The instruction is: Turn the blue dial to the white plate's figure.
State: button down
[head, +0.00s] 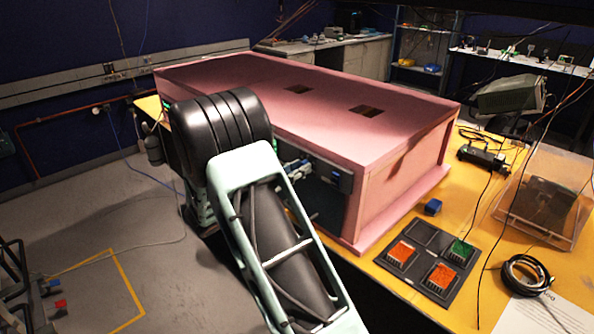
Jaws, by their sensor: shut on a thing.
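The pink foam enclosure (400,160) stands on the yellow table, its open side facing the lower left. My arm (275,235) crosses in front of that opening and hides much of it. My gripper does not show clearly; it is hidden behind my arm or inside the enclosure. Small pale and blue parts (292,164) show in the opening just right of my arm, and I cannot tell what they are. A dark blue block-like part (340,180) shows near the opening's right end. I cannot make out the blue dial or the white plate with its figure.
Right of the enclosure are a black tray (437,234) with orange and green pieces, a small blue block (433,207), a coiled black cable (526,274) and a paper sheet (545,315). A clear box (545,195) stands at the right. The enclosure's top has two square holes.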

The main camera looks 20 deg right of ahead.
jog(key=shift+f+b, duration=0.1)
jog(key=shift+b, duration=0.2)
jog(key=m+b, duration=2.3)
jog(key=b, duration=1)
jog(key=shift+m, duration=0.3)
jog(key=c, duration=1.7)
grip_release()
jog(key=shift+c, duration=0.2)
